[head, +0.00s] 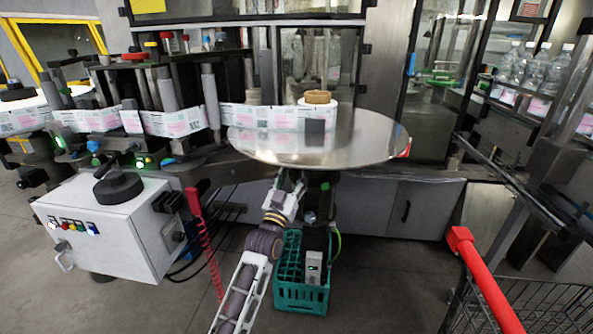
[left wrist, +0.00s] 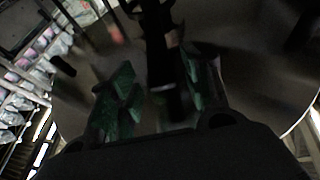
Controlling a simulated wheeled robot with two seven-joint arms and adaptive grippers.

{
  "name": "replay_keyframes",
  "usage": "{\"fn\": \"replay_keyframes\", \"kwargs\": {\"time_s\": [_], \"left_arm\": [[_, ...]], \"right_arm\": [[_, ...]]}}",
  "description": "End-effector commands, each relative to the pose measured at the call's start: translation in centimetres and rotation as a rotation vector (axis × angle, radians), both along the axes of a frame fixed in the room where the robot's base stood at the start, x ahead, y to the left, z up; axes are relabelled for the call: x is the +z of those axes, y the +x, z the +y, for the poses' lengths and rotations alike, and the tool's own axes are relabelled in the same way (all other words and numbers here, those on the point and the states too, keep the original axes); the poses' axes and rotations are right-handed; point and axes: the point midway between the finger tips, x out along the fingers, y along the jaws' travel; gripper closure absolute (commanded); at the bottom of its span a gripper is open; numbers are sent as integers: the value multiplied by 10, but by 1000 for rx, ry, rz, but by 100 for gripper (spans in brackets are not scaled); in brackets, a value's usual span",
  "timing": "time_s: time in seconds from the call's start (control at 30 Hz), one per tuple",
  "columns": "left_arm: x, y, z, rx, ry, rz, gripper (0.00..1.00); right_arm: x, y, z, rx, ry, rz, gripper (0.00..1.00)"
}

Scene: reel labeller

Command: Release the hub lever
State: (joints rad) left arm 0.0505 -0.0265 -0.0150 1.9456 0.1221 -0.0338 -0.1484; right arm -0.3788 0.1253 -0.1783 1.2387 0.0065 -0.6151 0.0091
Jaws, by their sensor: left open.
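In the left wrist view the disc's underside (left wrist: 260,70) fills the upper picture. My open left gripper (left wrist: 160,95) shows green finger pads there, one on each side of a dark upright part (left wrist: 164,55). I cannot tell whether they touch it, or whether it is the hub lever. My right gripper is not in view.
A teal crate (head: 300,298) stands on the floor below the disc. A white control box (head: 105,225) and coiled red cord (head: 207,250) are at left. A red-handled cart (head: 485,280) is at right. The label strip (head: 175,123) runs left from the disc.

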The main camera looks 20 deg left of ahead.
Motion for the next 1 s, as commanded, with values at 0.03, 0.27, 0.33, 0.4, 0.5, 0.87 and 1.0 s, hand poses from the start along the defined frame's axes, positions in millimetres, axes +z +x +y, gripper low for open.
{"fn": "replay_keyframes", "kwargs": {"time_s": [0.03, 0.27, 0.33, 0.4, 0.5, 0.87, 1.0], "left_arm": [[2, 4, 0, 0, 0, -1, 52], [8, 18, 0, 1, 0, -2, 52], [9, 21, 0, 0, 0, -1, 52], [9, 23, 0, 0, 0, -1, 52], [11, 25, 0, 0, 0, -1, 52], [11, 25, 0, 0, 0, -1, 60], [10, 25, 0, 0, 0, -1, 78]], "right_arm": [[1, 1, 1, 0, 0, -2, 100], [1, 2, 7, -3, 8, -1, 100], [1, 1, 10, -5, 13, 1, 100], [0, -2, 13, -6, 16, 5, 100], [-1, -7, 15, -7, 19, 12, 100], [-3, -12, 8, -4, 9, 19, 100], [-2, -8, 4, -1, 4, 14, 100]]}}
